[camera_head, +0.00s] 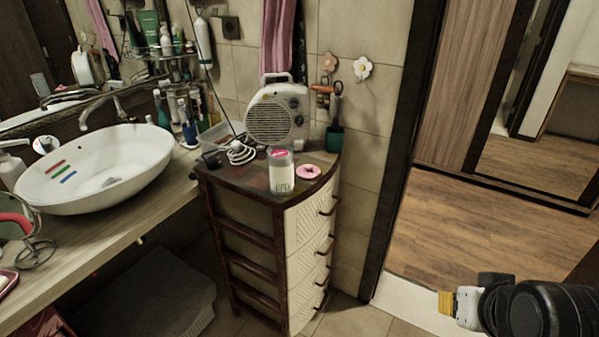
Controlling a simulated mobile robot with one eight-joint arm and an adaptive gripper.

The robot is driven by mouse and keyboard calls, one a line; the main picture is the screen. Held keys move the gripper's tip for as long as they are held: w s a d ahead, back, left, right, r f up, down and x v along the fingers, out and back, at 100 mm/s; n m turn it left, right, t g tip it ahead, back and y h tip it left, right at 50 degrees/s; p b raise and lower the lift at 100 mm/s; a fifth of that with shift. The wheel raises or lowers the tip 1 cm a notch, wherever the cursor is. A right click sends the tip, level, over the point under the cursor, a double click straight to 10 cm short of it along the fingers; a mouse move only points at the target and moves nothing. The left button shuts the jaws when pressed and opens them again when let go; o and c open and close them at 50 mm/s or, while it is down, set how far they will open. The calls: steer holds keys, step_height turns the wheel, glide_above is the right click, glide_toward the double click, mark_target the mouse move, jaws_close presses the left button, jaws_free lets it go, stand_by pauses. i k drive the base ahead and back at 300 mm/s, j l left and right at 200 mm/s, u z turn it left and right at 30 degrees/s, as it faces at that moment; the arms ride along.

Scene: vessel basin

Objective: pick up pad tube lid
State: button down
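A small round pink lid (308,171) lies on top of the drawer unit (246,184), near its front right corner. A clear tube (282,176) with whitish contents and a pink patch near its top stands upright just left of the lid, apart from it. My gripper (447,302) is at the lower right, with a yellowish tip pointing left. It is well to the right of the drawer unit and touches neither the lid nor the tube. The gap between its fingers cannot be made out.
A fan heater (275,116) and a coiled white cable (240,152) are behind the tube. A green cup (334,139) stands behind the lid. A white basin (100,165) is at left. Open wooden floor (465,232) lies beyond the doorway at right.

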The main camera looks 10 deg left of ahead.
mark_target(308, 171)
steer(key=i+j, duration=0.1)
steer(key=i, duration=0.55)
steer(key=i+j+u, duration=0.1)
steer(key=i, duration=0.55)
